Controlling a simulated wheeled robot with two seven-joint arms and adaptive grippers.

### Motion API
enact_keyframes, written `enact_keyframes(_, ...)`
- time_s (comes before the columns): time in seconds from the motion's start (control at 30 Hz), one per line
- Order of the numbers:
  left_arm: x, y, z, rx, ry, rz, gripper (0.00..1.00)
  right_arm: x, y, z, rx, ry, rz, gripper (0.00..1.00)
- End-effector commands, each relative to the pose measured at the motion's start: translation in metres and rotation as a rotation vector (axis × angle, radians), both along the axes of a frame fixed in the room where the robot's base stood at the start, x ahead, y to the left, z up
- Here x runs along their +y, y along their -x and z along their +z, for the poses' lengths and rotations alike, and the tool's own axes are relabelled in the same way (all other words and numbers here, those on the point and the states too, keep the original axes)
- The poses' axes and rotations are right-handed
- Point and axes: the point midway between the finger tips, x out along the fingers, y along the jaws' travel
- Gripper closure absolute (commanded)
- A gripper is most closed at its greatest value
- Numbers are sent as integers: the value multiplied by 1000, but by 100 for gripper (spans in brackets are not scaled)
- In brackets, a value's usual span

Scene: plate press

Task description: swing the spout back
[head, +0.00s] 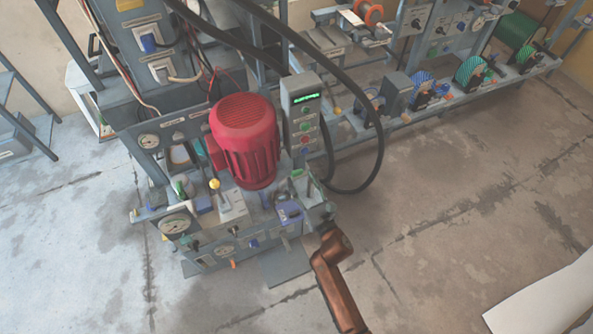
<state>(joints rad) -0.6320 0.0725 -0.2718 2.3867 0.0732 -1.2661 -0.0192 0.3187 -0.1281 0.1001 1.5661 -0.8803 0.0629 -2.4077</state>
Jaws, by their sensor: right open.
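The press (205,248) stands at the left of the head view, with a red ribbed motor (245,140) on top. No part shows clearly enough for me to name it as the spout. A small blue-grey part (289,211) sits at the right front corner of the press. My right gripper (304,190) is open at this corner, just right of that part, and its copper-coloured arm reaches in from below. I cannot tell whether the fingers touch anything. My left gripper is not in view.
A control box (302,115) with a green display stands behind my right gripper. Thick black hoses (380,150) loop down to its right. A yellow-knobbed lever (215,185) and gauges (175,224) are on the press.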

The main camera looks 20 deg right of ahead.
Motion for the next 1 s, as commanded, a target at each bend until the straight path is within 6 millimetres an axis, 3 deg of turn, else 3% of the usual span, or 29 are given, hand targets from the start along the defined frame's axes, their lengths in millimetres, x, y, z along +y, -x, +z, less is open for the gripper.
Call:
enact_keyframes(0.1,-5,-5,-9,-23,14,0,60,1,-20,-2,1,-1,0,52)
enact_keyframes(0.3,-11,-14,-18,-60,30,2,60,0,-42,-2,2,-2,-2,52)
enact_keyframes(0.67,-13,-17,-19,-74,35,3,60,0,-47,0,1,-3,-3,52)
enact_keyframes(1.0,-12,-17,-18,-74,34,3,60,1,-46,-1,1,-4,-2,76)
